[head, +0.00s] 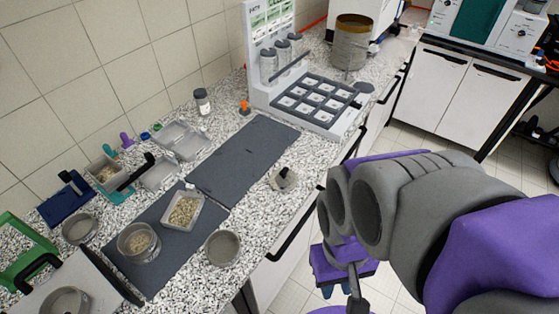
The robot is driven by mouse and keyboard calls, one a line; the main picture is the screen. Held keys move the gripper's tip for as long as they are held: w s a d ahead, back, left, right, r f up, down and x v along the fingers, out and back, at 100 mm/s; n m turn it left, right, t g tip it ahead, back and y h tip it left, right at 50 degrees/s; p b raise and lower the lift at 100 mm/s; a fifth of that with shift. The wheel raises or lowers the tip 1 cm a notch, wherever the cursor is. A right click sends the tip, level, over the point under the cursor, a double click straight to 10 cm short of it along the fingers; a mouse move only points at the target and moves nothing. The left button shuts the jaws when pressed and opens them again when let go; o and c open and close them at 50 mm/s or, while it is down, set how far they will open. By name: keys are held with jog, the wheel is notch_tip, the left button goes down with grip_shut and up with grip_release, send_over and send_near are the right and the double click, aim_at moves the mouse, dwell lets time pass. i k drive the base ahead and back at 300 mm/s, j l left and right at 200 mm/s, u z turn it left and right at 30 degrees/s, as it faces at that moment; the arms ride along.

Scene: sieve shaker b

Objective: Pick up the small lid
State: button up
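A small round pale piece with a dark knob (284,182) lies on the speckled counter near its front edge, just right of the dark mats. It looks like the small lid, though I cannot be sure at this size. My gripper (335,291) hangs low at the lower middle, beyond the counter's front edge and apart from this piece.
A round grey pan (222,248), a clear tub of grains (184,210) and a round sieve (139,243) stand on the left. A white rack (318,122) stands behind. The far dark mat (243,160) is clear.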

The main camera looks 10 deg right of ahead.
aim_at(284, 180)
jog(key=j+u, duration=0.15)
jog(key=u, duration=1.35)
jog(key=l+z, duration=0.1)
jog(key=z, duration=1.4)
jog(key=l+u, duration=0.25)
jog(key=u, duration=0.15)
jog(key=l+u, duration=0.3)
jog(key=u, duration=0.15)
